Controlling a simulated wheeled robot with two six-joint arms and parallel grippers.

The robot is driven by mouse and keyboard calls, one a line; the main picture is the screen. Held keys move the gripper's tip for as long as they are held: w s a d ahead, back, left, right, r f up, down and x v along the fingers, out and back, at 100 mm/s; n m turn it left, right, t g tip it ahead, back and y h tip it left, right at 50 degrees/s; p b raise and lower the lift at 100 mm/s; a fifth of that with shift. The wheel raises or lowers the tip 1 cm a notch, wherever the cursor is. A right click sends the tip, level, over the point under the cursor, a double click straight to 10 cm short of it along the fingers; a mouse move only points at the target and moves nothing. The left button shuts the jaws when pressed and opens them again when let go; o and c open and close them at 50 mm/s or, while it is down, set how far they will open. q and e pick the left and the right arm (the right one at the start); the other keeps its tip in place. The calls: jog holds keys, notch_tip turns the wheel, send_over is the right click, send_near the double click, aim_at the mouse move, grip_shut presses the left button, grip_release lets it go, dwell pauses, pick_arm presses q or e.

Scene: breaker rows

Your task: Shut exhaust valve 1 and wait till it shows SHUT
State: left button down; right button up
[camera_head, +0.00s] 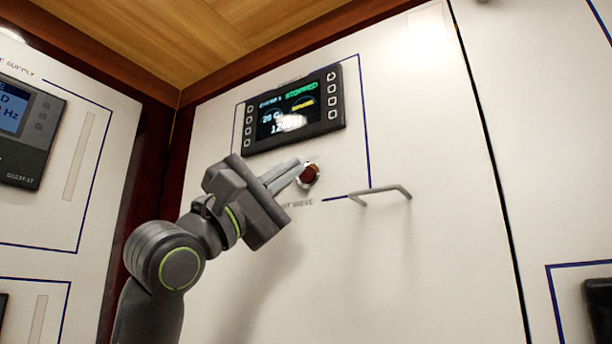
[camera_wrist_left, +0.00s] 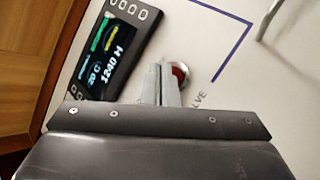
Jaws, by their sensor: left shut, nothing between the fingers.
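A round red button (camera_head: 308,175) in a metal ring sits on the white cabinet panel, below a display and above a label of which "VALVE" can be read. My left gripper (camera_head: 287,176) is shut and empty, its fingertips right at the left side of the button. In the left wrist view the fingers (camera_wrist_left: 162,82) cover part of the red button (camera_wrist_left: 181,74); I cannot tell whether they touch it. The display (camera_head: 293,110) reads "STOPPED" in green at its top right; the wrist view also shows this display (camera_wrist_left: 113,50). My right gripper is not in view.
A metal handle (camera_head: 381,193) sticks out of the panel to the right of the button. Another cabinet with a display (camera_head: 28,130) stands at the left. A black part (camera_head: 600,308) shows at the lower right edge. The panel below the handle is bare.

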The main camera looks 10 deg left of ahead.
pick_arm(q)
jog(key=s+b, duration=0.1)
jog(key=s+a+b, duration=0.1)
jog(key=s, duration=0.1)
jog(key=s+b, duration=0.1)
jog(key=shift+s+a, duration=0.35)
jog(key=shift+s, duration=0.05)
dwell(0.7)
jog(key=shift+w, duration=0.1)
